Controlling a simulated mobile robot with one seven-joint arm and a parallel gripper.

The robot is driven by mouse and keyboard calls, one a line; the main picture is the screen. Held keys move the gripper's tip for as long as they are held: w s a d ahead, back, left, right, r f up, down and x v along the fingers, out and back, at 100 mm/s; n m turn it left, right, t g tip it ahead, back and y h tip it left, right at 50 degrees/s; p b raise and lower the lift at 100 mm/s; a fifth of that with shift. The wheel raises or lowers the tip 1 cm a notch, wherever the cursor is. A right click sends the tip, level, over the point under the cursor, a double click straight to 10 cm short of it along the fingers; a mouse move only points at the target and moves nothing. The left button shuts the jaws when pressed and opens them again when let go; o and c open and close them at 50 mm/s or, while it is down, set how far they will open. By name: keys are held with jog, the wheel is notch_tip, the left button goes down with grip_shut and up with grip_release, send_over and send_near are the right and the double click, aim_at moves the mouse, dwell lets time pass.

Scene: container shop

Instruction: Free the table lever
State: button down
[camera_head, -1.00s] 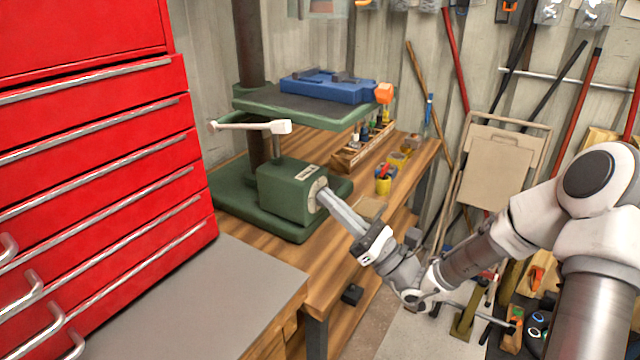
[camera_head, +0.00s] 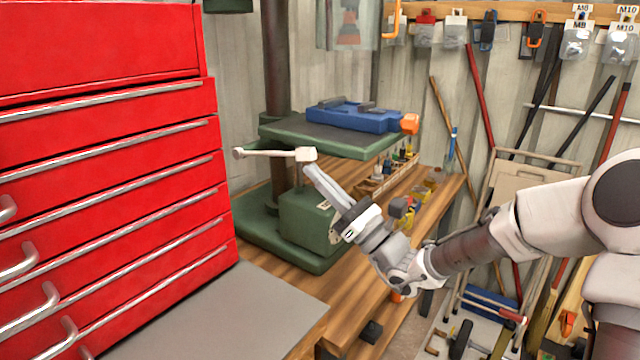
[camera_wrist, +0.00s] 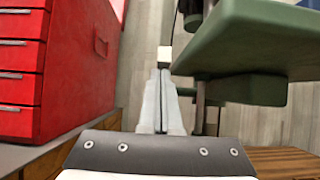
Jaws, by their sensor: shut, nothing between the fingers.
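The white table lever (camera_head: 272,153) sticks out level to the left below the green drill-press table (camera_head: 290,133). It has a round knob at its left end and a block at its right end. My gripper (camera_head: 311,168) is shut and empty, its fingertips just under and beside that block. In the wrist view, the pale lever block (camera_wrist: 165,54) lies straight beyond the fingertips (camera_wrist: 160,73), with the green table (camera_wrist: 250,40) to the right. I cannot tell whether the fingertips touch the block. The green base block (camera_head: 302,218) is partly hidden behind my gripper.
A red drawer cabinet (camera_head: 110,165) with protruding handles stands close on the left. A blue vise (camera_head: 352,117) with an orange end sits on the green table. Bottles and a wooden rack (camera_head: 378,183) stand on the workbench behind my gripper. The grey countertop (camera_head: 220,315) in front is clear.

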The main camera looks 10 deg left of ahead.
aim_at(312, 152)
jog(key=shift+r, duration=0.1)
notch_tip(312, 152, up, 4)
jog(key=p, duration=0.4)
jog(key=shift+w+a+f+p, duration=0.1)
jog(key=shift+f+p, duration=0.15)
jog(key=shift+p, duration=0.15)
jog(key=r+p, duration=0.2)
jog(key=shift+w+a+r+p, duration=0.1)
jog(key=shift+a+p, duration=0.15)
jog(key=shift+p, duration=0.15)
